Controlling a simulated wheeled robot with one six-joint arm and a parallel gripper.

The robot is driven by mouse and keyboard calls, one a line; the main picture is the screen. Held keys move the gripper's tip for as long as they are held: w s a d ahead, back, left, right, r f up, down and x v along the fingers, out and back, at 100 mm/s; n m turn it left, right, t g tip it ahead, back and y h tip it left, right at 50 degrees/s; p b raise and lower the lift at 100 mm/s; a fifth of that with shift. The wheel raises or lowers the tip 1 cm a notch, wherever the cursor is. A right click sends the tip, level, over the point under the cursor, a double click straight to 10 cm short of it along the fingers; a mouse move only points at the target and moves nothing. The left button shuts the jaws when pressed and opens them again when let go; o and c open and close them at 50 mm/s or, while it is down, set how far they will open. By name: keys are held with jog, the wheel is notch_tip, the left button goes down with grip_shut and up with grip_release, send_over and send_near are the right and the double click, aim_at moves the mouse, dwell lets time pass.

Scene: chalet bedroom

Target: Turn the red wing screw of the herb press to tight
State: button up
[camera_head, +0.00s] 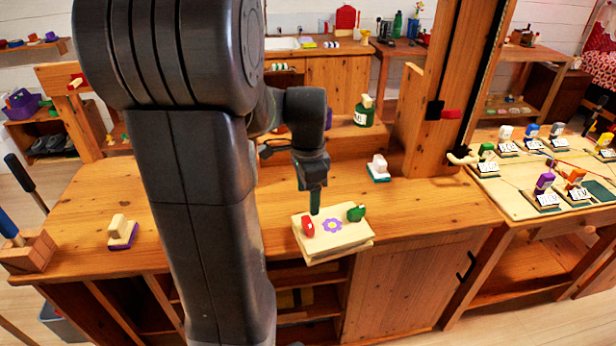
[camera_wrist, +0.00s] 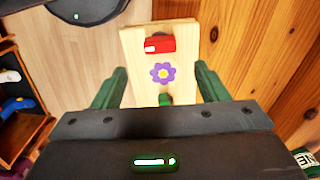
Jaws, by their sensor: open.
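The herb press (camera_head: 338,243) is a pale wooden block with a purple flower on top, near the counter's front edge. It also shows in the wrist view (camera_wrist: 180,32). Its red wing screw (camera_head: 308,227) stands at the left end; in the wrist view the red wing screw (camera_wrist: 160,45) lies crosswise at the top. A green wing screw (camera_head: 356,213) stands at the other end, partly hidden by my gripper's body in the wrist view (camera_wrist: 165,99). My gripper (camera_wrist: 158,82) is open and empty, its green fingers spread above the press. In the head view my gripper (camera_head: 315,203) hangs just behind the red screw.
A white-and-teal stamp-like block (camera_head: 378,168) stands behind the press, and a cream-and-purple one (camera_head: 122,232) at the left. A wooden post (camera_head: 432,120) rises at the right rear. Bare counter (camera_head: 430,205) lies right of the press.

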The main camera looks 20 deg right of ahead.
notch_tip(320, 180, up, 5)
send_over(308, 222)
jog(key=shift+f, duration=0.15)
jog(key=shift+f, duration=0.15)
dwell(0.3)
notch_tip(308, 222, down, 14)
jog(key=shift+r+b, duration=0.15)
jog(key=shift+b, duration=0.2)
jog(key=shift+r, duration=0.1)
